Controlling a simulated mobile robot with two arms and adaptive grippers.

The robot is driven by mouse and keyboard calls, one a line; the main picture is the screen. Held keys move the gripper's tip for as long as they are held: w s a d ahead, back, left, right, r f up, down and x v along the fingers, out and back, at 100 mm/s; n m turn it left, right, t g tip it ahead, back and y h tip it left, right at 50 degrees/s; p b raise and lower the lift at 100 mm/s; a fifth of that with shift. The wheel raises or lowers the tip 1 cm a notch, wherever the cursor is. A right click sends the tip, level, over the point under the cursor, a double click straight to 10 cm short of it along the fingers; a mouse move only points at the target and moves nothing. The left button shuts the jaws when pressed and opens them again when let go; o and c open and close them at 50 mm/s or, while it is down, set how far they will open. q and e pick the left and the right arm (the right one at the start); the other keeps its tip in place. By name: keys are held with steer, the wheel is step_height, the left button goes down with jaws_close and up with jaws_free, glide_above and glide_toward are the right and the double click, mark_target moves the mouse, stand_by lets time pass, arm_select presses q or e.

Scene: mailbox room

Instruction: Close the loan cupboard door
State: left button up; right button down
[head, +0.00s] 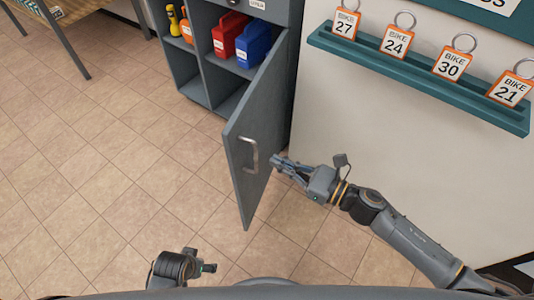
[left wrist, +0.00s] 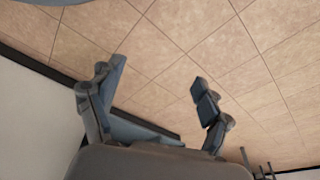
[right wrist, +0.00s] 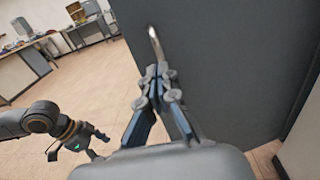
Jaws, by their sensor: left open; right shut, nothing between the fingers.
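The grey loan cupboard door (head: 258,120) stands wide open, swung out from the cupboard (head: 205,98), with its hinge side at the right of the opening. A metal bar handle (head: 251,155) is on its outer face. My right gripper (head: 275,160) is shut and empty, beside that outer face, close to the handle. In the right wrist view the shut fingertips (right wrist: 157,72) overlap the lower end of the handle (right wrist: 155,45); I cannot tell whether they touch. My left gripper (left wrist: 157,75) is open and empty over the floor, low in the head view (head: 208,268).
Red (head: 229,34) and blue (head: 253,44) containers sit inside the cupboard. A teal rack (head: 420,75) with bike tags hangs on the wall at right. A table (head: 60,20) stands far left. The tiled floor left of the door is clear.

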steer(key=shift+x, duration=2)
